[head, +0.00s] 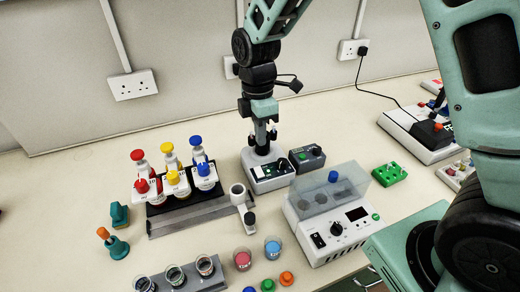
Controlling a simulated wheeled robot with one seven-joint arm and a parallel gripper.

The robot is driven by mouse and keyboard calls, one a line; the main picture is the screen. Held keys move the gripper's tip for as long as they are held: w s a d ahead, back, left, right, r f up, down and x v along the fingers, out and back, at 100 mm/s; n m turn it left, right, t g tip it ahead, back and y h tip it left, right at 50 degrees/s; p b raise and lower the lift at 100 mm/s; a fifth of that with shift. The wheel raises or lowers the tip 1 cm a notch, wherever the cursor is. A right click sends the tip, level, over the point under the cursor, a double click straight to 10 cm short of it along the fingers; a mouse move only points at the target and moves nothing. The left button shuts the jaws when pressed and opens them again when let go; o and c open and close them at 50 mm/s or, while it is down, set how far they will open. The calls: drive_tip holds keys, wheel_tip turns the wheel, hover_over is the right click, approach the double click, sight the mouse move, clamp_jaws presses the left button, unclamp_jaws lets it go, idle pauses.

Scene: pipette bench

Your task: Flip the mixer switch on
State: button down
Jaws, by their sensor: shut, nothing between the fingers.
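A small white bench unit with a dark front panel (271,172), which looks like the mixer, stands at the middle back of the bench. A small dark switch (282,164) seems to sit on its panel, but its on or off position is too small to tell. My gripper (262,146) points down over the back of this unit, with its fingers closed and empty. Whether the fingertips touch the unit cannot be told from this angle. My wrist and gripper hide the unit's upper back part.
A dark box with a knob (306,157) stands close at the unit's right. A white device with a clear lid (329,221) is in front right. A rack (190,212) of coloured-cap bottles is at left. Sample pots (243,260) stand in front.

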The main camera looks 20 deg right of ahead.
drive_tip(key=shift+s+r, duration=0.2)
drive_tip(key=shift+r, duration=1)
